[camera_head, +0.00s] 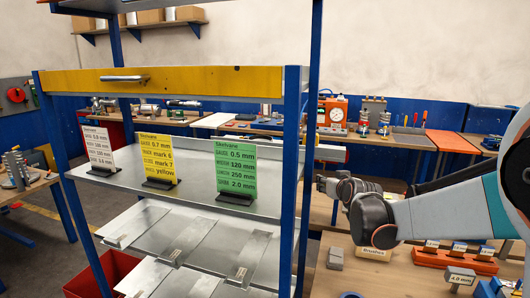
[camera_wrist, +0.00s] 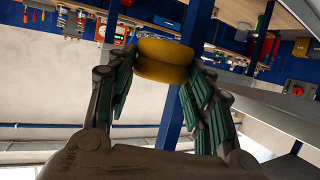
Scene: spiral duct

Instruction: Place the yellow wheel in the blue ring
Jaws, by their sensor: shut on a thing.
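The yellow wheel (camera_wrist: 165,52), round with a groove around its edge, sits between the fingertips of my gripper (camera_wrist: 158,72) in the wrist view. My gripper is shut on it and holds it in the air. In the head view my gripper (camera_head: 328,186) reaches left towards the blue shelf post at mid shelf height. I cannot make out the wheel there.
A blue-framed metal shelf (camera_head: 200,197) fills the left and middle. It carries a white card (camera_head: 98,148), a yellow card (camera_head: 158,158) and a green card (camera_head: 236,167). Its front post (camera_head: 288,190) stands close to my gripper. A wooden bench (camera_head: 395,275) with labelled blocks is below my arm.

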